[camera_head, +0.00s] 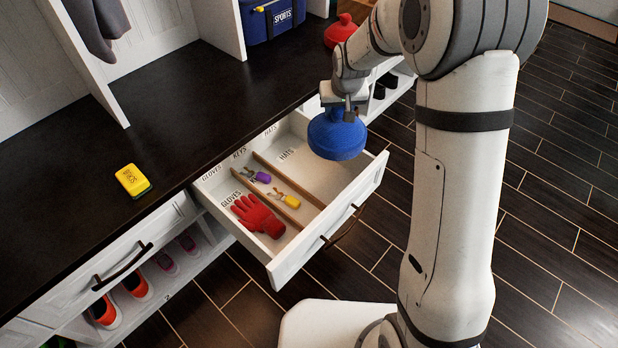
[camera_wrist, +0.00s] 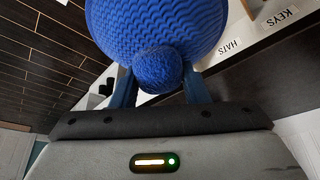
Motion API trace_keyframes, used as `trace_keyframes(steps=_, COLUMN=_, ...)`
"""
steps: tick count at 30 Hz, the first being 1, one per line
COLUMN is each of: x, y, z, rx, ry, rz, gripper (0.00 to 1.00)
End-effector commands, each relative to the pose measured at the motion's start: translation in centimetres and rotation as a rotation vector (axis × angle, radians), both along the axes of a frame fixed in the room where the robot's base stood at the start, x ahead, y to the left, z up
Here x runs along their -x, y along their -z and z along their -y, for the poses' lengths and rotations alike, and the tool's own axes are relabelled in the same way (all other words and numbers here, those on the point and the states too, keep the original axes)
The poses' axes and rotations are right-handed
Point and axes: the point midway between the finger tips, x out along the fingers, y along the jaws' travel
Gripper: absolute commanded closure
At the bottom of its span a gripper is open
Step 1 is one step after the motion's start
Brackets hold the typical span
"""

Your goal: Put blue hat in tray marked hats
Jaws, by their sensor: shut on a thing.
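The blue knitted hat (camera_head: 337,136) hangs from my gripper (camera_head: 347,103) above the right part of the open drawer. In the wrist view the hat (camera_wrist: 155,30) fills the top middle, and my gripper (camera_wrist: 158,90) is shut on it at its pompom. The white drawer tray (camera_head: 371,178) is split by wooden dividers. Its right compartment is marked HATS on its floor and back wall, and looks empty where it shows. The hat hides part of this compartment.
A red glove (camera_head: 257,215) lies in the GLOVES compartment. Keys with purple (camera_head: 263,178) and yellow (camera_head: 291,201) tags lie in the KEYS compartment. A yellow box (camera_head: 132,180), a blue SPORTS bag (camera_head: 270,20) and a red hat (camera_head: 341,31) sit on the dark bench top.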

Motion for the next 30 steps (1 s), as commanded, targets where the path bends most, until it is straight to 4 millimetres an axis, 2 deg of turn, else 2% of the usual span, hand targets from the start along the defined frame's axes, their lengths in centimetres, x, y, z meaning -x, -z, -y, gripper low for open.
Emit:
trace_keyframes(steps=1, x=-0.9, y=1.6, z=-2.0, rx=0.0, ry=-0.029, rz=0.002, gripper=0.94)
trace_keyframes(steps=3, x=-1.7, y=1.9, z=-3.9, rx=0.0, ry=-0.055, rz=0.002, gripper=0.94)
trace_keyframes(steps=6, x=-2.3, y=2.1, z=-5.7, rx=0.0, ry=-0.079, rz=0.001, gripper=0.94)
trace_keyframes(steps=8, x=-2.5, y=2.5, z=-6.2, rx=0.0, ry=-0.087, rz=0.0, gripper=0.94)
trace_keyframes(steps=11, x=-2.5, y=4.2, z=-6.4, rx=0.002, ry=-0.089, rz=-0.003, gripper=0.94)
trace_keyframes(steps=21, x=-2.5, y=13.0, z=-6.2, rx=0.002, ry=-0.087, rz=-0.003, gripper=0.94)
trace_keyframes(steps=25, x=-2.5, y=14.8, z=-6.2, rx=0.002, ry=-0.087, rz=-0.001, gripper=0.94)
trace_keyframes(steps=30, x=-2.6, y=15.7, z=-6.2, rx=0.001, ry=-0.086, rz=0.0, gripper=0.94)
